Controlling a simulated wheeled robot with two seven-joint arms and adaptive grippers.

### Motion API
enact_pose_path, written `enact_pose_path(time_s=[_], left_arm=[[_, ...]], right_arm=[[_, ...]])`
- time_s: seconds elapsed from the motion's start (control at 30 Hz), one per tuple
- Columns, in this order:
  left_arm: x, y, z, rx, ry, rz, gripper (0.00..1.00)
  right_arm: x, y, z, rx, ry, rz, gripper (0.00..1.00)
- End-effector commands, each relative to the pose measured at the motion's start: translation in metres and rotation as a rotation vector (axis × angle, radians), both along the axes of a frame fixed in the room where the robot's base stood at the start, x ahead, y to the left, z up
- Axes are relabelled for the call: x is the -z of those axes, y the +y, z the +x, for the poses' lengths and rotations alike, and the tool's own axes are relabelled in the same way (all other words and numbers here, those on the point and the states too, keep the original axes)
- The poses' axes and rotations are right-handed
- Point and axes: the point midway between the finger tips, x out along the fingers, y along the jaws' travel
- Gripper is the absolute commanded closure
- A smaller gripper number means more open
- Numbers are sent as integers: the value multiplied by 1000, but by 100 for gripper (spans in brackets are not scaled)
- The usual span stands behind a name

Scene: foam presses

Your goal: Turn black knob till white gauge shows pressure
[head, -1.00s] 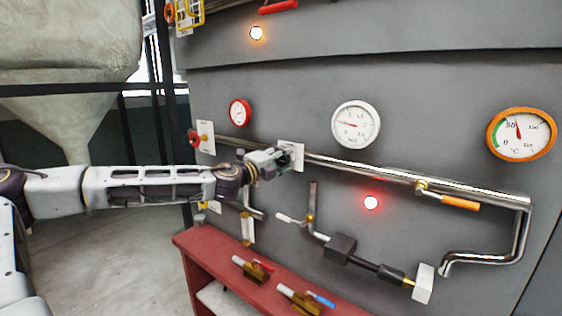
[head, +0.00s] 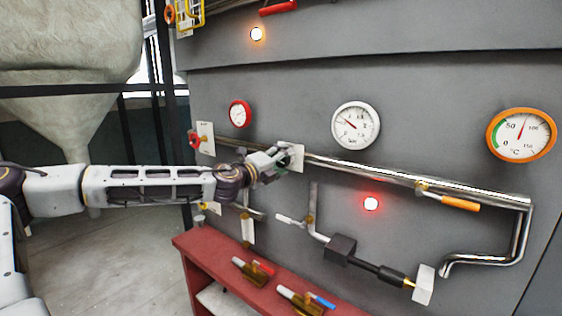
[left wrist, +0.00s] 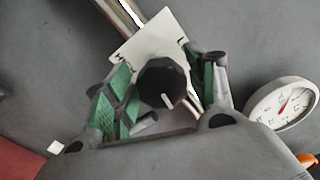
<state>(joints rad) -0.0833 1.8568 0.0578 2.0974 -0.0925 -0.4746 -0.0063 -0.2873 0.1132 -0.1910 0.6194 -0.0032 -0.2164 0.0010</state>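The black knob (left wrist: 163,82) sits in front of a white plate (left wrist: 150,42) on the pipe, with a pale pointer mark on its face. In the head view the gripper mostly hides the knob, and the white plate (head: 298,157) shows behind. My left gripper (head: 283,158) is at the knob. In the left wrist view its green-padded fingers (left wrist: 163,92) stand apart on either side of the knob, with a visible gap on the right. The white gauge (head: 355,125) has its needle pointing to the upper left; it also shows in the left wrist view (left wrist: 283,104). My right gripper is not in view.
A chrome pipe (head: 395,178) runs along the grey panel. A red gauge (head: 239,114), an orange gauge (head: 521,134), a lit red lamp (head: 371,203) and an orange-handled valve (head: 460,203) are nearby. A red bench (head: 215,252) with valves stands below.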

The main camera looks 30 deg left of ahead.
Motion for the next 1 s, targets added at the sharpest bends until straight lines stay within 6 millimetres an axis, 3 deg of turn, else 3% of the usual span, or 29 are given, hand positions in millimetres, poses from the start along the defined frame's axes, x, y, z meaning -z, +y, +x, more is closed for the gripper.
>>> enact_pose_path(time_s=[1.0], left_arm=[[-3,3,-10,-4,-4,1,37]], right_arm=[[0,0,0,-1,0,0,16]])
